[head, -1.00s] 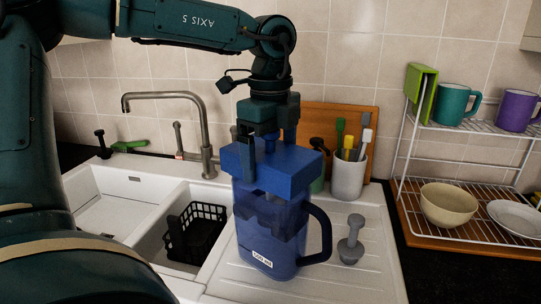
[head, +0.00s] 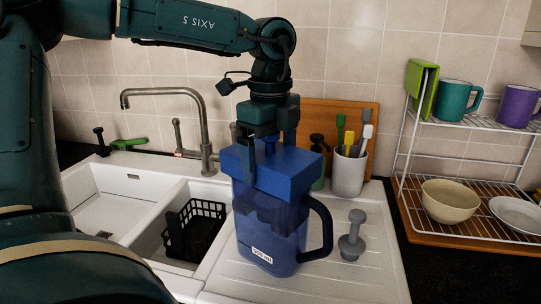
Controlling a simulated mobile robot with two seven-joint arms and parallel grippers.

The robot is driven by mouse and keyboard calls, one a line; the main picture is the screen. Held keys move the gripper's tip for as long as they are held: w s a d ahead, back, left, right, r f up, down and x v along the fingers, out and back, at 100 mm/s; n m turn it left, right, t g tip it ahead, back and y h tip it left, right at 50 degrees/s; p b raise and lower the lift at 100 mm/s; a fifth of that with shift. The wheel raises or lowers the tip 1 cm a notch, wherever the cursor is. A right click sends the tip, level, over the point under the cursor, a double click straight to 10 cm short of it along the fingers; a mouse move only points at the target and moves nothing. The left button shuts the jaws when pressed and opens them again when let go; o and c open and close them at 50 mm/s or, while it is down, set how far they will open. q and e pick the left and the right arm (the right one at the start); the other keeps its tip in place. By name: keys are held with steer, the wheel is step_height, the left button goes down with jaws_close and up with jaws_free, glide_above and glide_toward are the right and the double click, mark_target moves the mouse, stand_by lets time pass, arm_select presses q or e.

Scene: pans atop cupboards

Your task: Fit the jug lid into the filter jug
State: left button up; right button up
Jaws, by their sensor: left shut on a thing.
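The filter jug (head: 268,228) is a blue translucent jug with a dark handle on its right and a white label low on its front. It stands upright on the white drainboard. The jug lid (head: 275,172) is a solid blue block with a small knob on top. My left gripper (head: 269,146) points down from above and is shut on the knob. My right gripper is not in view.
A sink (head: 110,200) with a steel tap (head: 205,130) and a black basket (head: 195,232) lies left. A utensil pot (head: 348,175) is behind, and a dish rack (head: 470,180) stands right.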

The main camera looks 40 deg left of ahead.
arm_select(q)
steer(key=shift+f, duration=0.25)
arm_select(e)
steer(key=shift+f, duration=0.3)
arm_select(q)
steer(key=o, duration=0.7)
steer(key=shift+o, duration=0.2)
step_height(320, 180, up, 13)
steer(key=shift+r, duration=0.1)
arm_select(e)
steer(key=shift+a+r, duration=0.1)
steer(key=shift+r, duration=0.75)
